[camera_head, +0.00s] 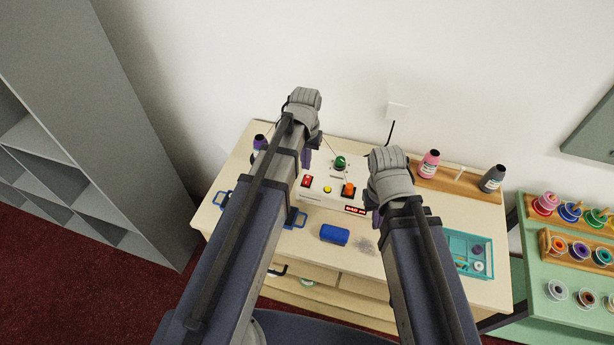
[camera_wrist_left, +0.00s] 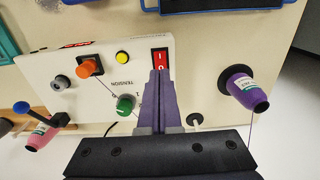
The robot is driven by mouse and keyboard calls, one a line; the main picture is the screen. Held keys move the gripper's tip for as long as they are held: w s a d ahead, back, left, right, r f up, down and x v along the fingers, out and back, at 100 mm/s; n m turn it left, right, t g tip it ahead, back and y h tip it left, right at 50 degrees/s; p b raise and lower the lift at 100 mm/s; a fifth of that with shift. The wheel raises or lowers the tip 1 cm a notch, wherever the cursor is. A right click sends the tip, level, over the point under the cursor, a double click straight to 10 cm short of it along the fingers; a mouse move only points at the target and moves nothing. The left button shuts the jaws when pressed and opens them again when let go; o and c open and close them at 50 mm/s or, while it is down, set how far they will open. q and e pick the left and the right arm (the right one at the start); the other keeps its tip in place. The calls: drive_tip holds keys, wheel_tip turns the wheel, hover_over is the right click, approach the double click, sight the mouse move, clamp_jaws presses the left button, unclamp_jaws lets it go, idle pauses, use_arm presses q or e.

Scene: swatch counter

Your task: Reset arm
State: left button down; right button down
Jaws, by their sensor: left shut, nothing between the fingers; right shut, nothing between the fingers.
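A white control box (camera_head: 325,188) stands on the counter between my two arms. It carries a red rocker switch (camera_head: 307,181), a yellow button (camera_head: 327,189), an orange knob (camera_head: 348,188), a green knob (camera_head: 340,162) and a small red display (camera_head: 355,210). In the left wrist view, my left gripper (camera_wrist_left: 159,74) is shut and empty, its purple fingers in front of the box near the red switch (camera_wrist_left: 160,58); contact cannot be told. In the head view, my left gripper (camera_head: 306,160) is partly hidden. My right gripper (camera_head: 376,217), mostly hidden by its arm, is at the box's right side.
A blue block (camera_head: 334,235) lies on the counter (camera_head: 300,243) near a grey smudge. A teal tray (camera_head: 464,240) is right. Pink (camera_head: 429,164) and dark (camera_head: 492,178) thread cones stand behind; a purple cone (camera_wrist_left: 243,87) stands beside the box. Spools sit on a green stand (camera_head: 530,265).

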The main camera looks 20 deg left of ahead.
use_arm(q)
drive_tip(key=s+d+f+m+b, duration=0.1)
drive_tip(key=s+d, duration=0.2)
drive_tip(key=s, duration=0.1)
drive_tip(key=s+d+f+m+b, duration=0.1)
drive_tip(key=s+d+b, duration=0.1)
drive_tip(key=s+d, duration=0.2)
drive_tip(key=s+d+f+m+y+b, duration=0.1)
drive_tip(key=s+d+f, duration=0.1)
drive_tip(key=s, duration=0.4)
drive_tip(key=shift+s+d, duration=0.2)
drive_tip(key=shift+d, duration=0.55)
